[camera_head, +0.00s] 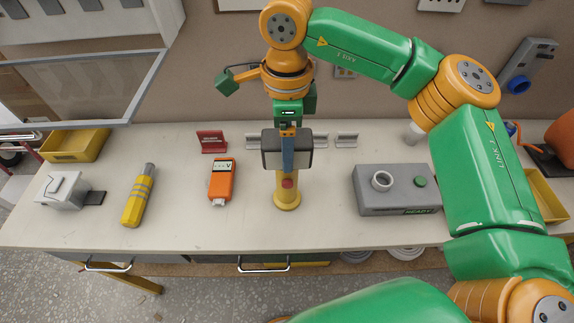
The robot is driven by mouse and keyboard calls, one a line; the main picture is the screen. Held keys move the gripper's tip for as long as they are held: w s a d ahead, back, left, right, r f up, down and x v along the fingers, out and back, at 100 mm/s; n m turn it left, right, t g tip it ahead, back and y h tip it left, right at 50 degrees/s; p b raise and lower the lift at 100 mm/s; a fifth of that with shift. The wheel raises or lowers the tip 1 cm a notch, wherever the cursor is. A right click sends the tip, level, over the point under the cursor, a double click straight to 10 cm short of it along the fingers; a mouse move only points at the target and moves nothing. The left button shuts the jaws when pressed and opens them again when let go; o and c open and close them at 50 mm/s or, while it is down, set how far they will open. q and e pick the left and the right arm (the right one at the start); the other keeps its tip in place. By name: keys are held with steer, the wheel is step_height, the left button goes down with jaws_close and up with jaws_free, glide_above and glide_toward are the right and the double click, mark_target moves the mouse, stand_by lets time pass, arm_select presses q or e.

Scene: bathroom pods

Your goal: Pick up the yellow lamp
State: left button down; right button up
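The yellow lamp (139,198), a torch-like cylinder with grey bands and a grey end, lies on the left part of the bench, tilted slightly in the picture. My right gripper (287,172) hangs over the middle of the bench, well to the right of the lamp. It points down in front of or above a yellow post (287,199) with a red top, and I cannot tell whether they touch. The fingers show almost edge-on as a blue strip, so their opening is hidden. My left gripper is not in view.
An orange meter (221,181) lies between the lamp and the post. A white-grey device (62,191) is left of the lamp. A yellow bin (75,146), a red holder (212,141) and a grey box with a green button (393,190) also stand on the bench (180,225).

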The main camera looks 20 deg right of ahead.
jaws_close()
